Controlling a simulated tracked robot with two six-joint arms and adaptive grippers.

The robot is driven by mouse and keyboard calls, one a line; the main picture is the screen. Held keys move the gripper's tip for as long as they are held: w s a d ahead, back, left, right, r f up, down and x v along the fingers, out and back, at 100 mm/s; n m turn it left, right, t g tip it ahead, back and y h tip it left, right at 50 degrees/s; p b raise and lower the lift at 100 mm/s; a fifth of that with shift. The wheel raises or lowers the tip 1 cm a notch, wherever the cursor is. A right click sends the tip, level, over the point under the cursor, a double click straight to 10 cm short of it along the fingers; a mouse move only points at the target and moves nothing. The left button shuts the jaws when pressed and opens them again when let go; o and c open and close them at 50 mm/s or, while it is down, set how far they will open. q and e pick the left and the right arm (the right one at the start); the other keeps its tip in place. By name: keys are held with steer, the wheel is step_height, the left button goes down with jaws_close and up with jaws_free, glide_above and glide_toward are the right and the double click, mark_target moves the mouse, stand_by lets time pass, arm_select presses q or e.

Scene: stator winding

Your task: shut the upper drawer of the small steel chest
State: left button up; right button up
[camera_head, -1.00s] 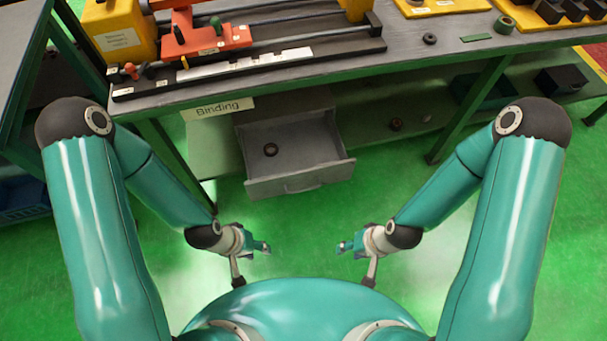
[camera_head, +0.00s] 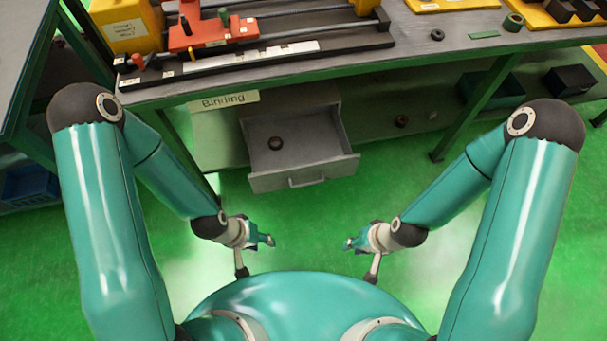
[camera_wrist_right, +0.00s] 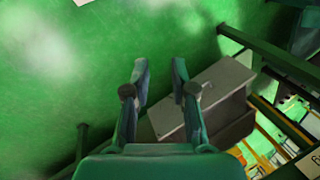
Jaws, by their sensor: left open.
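The upper drawer (camera_head: 313,141) of the small steel chest stands pulled out under the workbench, near the middle of the head view. It is grey with a handle (camera_head: 306,181) on its front. A dark ring (camera_head: 275,143) lies inside it. Most of the chest body is hidden under the bench. My left gripper (camera_head: 268,240) is open and empty, below and left of the drawer front. My right gripper (camera_head: 350,243) is below and right of it, apart from it. In the right wrist view its two fingers (camera_wrist_right: 160,70) are spread and empty, with a grey steel box-like part (camera_wrist_right: 222,85) beyond.
A green bench leg (camera_head: 474,108) stands to the right. A low shelf beneath holds small dark rings (camera_head: 401,120) and dark bins. Green floor (camera_head: 310,225) is clear before the drawer.

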steer(key=shift+m, duration=0.5)
steer(key=shift+c, duration=1.2)
steer(key=shift+w+m, duration=0.25)
steer(key=shift+m, duration=0.55)
jaws_close()
steer(key=w+d+f+m+t+h+b, duration=0.1)
steer(key=w+d+m+t, duration=0.15)
steer(key=m, duration=0.55)
steer(key=w+d+m+t+h+b, duration=0.1)
steer(key=w+m, duration=0.2)
steer(key=m, duration=0.5)
steer(key=m+t+y+b, duration=0.1)
steer(key=m+t+b, duration=0.9)
steer(key=b, duration=2.1)
glide_toward(283, 173)
steer(key=w+p, duration=0.1)
steer(key=w+m+g+p, duration=0.1)
steer(key=w, duration=0.1)
steer(key=w+f+m+g+p, duration=0.1)
steer(key=w, duration=0.1)
steer(key=shift+w+a+g+p, duration=0.1)
steer(key=shift+a+g+p, duration=0.15)
steer(key=shift+a+p, duration=0.15)
steer(key=shift+w+a+f, duration=0.15)
steer(key=shift+w+a, duration=0.05)
steer(key=shift+w, duration=0.45)
